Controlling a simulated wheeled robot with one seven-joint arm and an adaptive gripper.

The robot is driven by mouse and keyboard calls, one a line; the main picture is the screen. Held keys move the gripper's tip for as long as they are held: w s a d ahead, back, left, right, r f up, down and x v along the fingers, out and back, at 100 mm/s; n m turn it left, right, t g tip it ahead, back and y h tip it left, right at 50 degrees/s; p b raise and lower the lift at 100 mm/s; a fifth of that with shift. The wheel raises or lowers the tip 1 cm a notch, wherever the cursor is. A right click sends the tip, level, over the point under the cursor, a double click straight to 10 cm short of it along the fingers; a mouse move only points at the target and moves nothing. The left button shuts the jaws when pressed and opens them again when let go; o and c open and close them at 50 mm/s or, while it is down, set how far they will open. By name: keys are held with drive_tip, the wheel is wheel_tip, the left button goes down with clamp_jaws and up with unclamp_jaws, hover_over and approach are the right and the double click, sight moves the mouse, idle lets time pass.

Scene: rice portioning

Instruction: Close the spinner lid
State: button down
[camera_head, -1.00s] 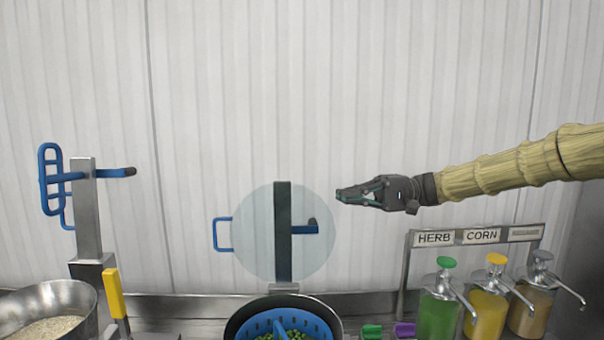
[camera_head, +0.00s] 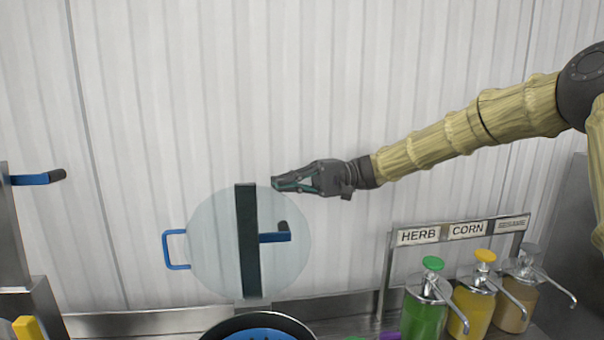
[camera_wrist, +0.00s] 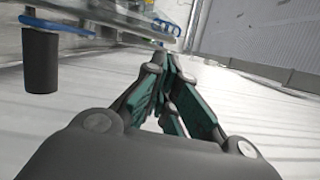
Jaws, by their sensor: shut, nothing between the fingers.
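The spinner lid (camera_head: 215,240) is a round clear disc. It stands raised and upright at a dark post (camera_head: 247,240), above the dark-rimmed spinner bowl (camera_head: 212,331) at the bottom edge of the head view. A blue loop handle (camera_head: 174,250) sticks out at its left, and a blue arm with a black knob (camera_head: 283,228) shows at its right. My gripper (camera_head: 276,184) is shut and empty, at the lid's upper right edge in the picture; I cannot tell whether it touches. In the wrist view, a black knob (camera_wrist: 41,60) and a blue bar (camera_wrist: 50,27) lie left of my gripper (camera_wrist: 172,62).
Green, yellow and tan pump bottles (camera_head: 428,312) stand at the lower right under a rack labelled HERB and CORN (camera_head: 418,236). A metal post with a blue arm (camera_head: 32,179) is at the left edge. The wall behind is bare.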

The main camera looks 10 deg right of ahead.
drive_tip(key=a, duration=0.1)
drive_tip(key=s+a, duration=0.1)
drive_tip(key=a, duration=0.1)
drive_tip(key=shift+s+r+p, duration=0.25)
drive_tip(key=shift+s+p, duration=0.1)
drive_tip(key=shift+s+f+b, duration=0.1)
drive_tip(key=shift+b, duration=0.25)
